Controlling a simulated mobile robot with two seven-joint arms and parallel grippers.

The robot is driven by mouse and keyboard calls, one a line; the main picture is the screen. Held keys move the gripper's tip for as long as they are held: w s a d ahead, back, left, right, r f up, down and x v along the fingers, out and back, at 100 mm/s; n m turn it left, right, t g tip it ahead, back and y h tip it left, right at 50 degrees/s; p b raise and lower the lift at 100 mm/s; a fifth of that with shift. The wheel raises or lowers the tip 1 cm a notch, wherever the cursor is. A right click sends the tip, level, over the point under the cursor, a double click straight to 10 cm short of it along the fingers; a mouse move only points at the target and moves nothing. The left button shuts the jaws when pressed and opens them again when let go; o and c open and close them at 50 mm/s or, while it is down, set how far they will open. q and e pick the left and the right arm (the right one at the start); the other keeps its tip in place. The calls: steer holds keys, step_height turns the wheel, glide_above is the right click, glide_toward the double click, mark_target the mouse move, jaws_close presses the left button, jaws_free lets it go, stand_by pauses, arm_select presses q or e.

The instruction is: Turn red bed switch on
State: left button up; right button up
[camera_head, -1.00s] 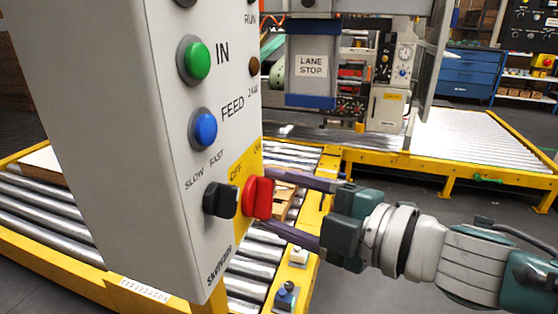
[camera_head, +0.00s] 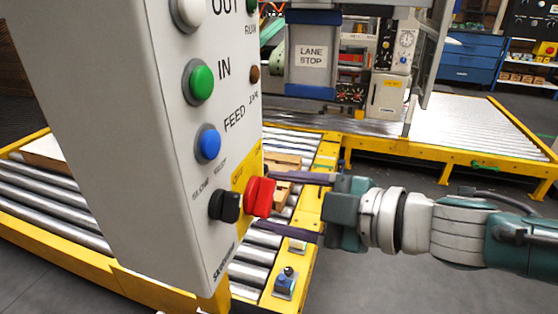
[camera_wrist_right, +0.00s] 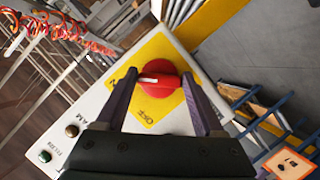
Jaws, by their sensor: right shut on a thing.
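The red bed switch (camera_head: 260,197) is a rotary knob on a yellow plate at the lower right edge of the white control box. My right gripper (camera_head: 277,205) comes in from the right, with one purple finger above the knob and one below. In the right wrist view the red knob (camera_wrist_right: 160,86) sits between the fingers of the gripper (camera_wrist_right: 160,100). Its white mark points left there, and OFF is printed on the yellow plate beside it. The gripper is shut on the knob. My left gripper is out of view.
A black SLOW/FAST knob (camera_head: 224,206) is close left of the red one. Blue (camera_head: 208,143), green (camera_head: 201,82) and white (camera_head: 190,12) buttons are above. A yellow-framed roller conveyor (camera_head: 298,262) runs behind the box. Grey floor is clear at lower right.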

steer(key=o, duration=1.4)
steer(key=shift+s+d+r+p, duration=0.2)
steer(key=shift+d+p, duration=0.1)
steer(key=p+v, duration=0.2)
steer(key=v, duration=0.7)
steer(key=shift+s+f, duration=0.1)
steer(key=shift+p, duration=0.3)
